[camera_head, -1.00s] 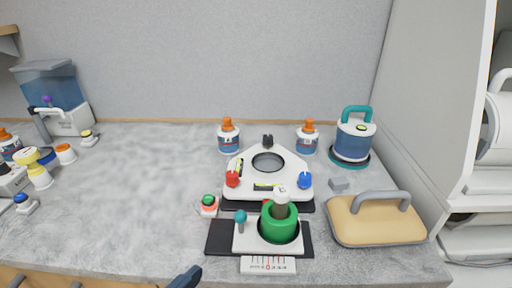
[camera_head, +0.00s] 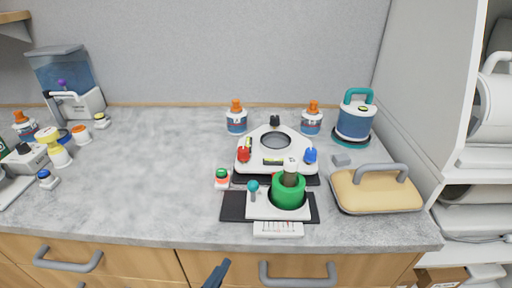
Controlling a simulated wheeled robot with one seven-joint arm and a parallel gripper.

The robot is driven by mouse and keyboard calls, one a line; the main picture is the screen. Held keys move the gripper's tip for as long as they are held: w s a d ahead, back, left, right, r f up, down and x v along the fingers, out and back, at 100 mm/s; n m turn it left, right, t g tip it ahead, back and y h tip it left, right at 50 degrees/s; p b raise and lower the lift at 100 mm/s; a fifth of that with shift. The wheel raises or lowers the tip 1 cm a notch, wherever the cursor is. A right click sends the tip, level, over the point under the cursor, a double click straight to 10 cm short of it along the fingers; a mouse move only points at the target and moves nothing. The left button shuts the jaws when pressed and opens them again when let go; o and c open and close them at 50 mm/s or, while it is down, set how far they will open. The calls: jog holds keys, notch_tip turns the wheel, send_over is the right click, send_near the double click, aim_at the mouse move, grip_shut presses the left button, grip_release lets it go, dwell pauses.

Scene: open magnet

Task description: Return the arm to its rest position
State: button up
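My gripper (camera_head: 217,274) shows only in part, as a dark blue-grey tip at the bottom edge, in front of the drawers and below the counter's front edge. Its opening cannot be made out. The magnet device on the counter has a green ring (camera_head: 289,196) with a grey-and-white post standing in it, on a white base (camera_head: 262,209) with a teal knob (camera_head: 253,186). My gripper is apart from it. Behind it stands a white three-cornered stand (camera_head: 270,143) with a round hole and red and blue knobs.
A tan case (camera_head: 375,192) with a grey handle lies at the right. A teal-handled canister (camera_head: 355,121) and orange-capped bottles (camera_head: 236,120) stand at the back. A water tank (camera_head: 65,75) and small items are at the left. The counter's middle left (camera_head: 150,180) is clear.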

jog(key=s+d+f+m+g+y, duration=0.1)
jog(key=s+d+f+m+y, duration=0.4)
jog(key=s+d+f+m, duration=0.5)
jog(key=s+d+r+m+t, duration=0.1)
jog(key=s+d+r+m, duration=0.3)
jog(key=m, duration=0.6)
jog(key=s+d+r+m+t+h, duration=0.1)
jog(key=s+d+r+m, duration=0.3)
jog(key=s+d+m, duration=0.4)
jog(key=shift+r+m+t, duration=0.35)
jog(key=shift+m+t, duration=0.45)
jog(key=shift+m, duration=0.1)
